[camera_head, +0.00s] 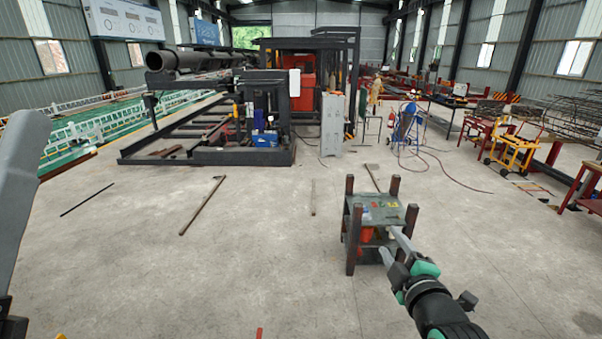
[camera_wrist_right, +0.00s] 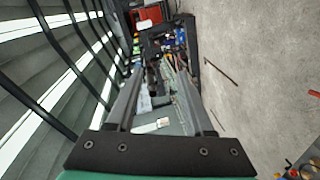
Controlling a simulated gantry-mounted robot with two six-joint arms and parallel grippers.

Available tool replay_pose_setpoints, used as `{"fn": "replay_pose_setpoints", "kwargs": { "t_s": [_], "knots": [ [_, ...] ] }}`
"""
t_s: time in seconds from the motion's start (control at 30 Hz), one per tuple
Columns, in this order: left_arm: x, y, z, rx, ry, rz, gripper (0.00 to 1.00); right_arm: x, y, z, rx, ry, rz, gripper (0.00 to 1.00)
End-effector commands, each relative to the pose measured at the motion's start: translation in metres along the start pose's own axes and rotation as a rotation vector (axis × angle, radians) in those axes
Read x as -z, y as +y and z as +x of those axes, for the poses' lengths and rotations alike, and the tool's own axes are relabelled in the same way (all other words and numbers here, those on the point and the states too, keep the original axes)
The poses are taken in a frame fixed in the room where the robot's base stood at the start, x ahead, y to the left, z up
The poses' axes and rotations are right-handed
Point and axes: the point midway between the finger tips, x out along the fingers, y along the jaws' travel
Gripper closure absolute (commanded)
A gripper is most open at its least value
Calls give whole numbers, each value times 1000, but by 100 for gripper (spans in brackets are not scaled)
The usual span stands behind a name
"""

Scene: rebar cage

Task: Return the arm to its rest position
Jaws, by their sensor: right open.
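My right gripper (camera_head: 394,246) comes in from the lower right of the head view. Its two grey fingers are spread apart and point up and away, in front of a small dark metal stand (camera_head: 380,213) with a grey-green top. I cannot tell from the head view whether the fingers touch the stand. In the right wrist view the fingers (camera_wrist_right: 160,88) are also apart, and I see nothing held between them. A grey part of my left arm (camera_head: 22,170) shows at the left edge of the head view. My left gripper is not in view.
A hammer-like tool (camera_head: 203,205) and a thin dark rod (camera_head: 87,199) lie on the concrete floor. A large machine frame (camera_head: 210,150) stands behind. A yellow cart (camera_head: 513,155) and red benches are at the right. The middle floor is mostly clear.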

Motion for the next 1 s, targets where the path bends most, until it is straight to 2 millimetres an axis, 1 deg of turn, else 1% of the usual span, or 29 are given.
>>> {"fn": "replay_pose_setpoints", "kwargs": {
  "t_s": [0.03,0.07,0.1,0.17,0.2,0.27,0.3,0.37,0.4,0.47,0.5,0.6,0.67,1.0],
  "knots": [
    [0,0,0,0,0,0,50,19,37,-18,-94,46,61,48],
    [0,0,0,0,0,0,50,29,58,-31,-149,77,107,48],
    [0,0,0,0,0,0,50,42,85,-51,-221,121,168,48],
    [0,0,0,0,0,0,50,60,123,-84,-323,196,266,48],
    [0,0,0,0,0,0,50,70,146,-110,-388,254,335,48],
    [0,0,0,0,0,0,50,84,177,-152,-480,351,444,48],
    [0,0,0,0,0,0,50,91,196,-181,-536,422,519,48],
    [0,0,0,0,0,0,50,97,217,-226,-605,536,635,48],
    [0,0,0,0,0,0,50,100,228,-254,-638,615,715,48],
    [0,0,0,0,0,0,50,103,238,-291,-661,736,844,48],
    [0,0,0,0,0,0,50,104,241,-304,-651,799,929,48],
    [0,0,0,0,0,0,50,104,241,-302,-590,861,1078,48],
    [0,0,0,0,0,0,50,104,241,-302,-572,879,1122,48],
    [0,0,0,0,0,0,50,104,241,-301,-564,884,1139,48]
  ]
}}
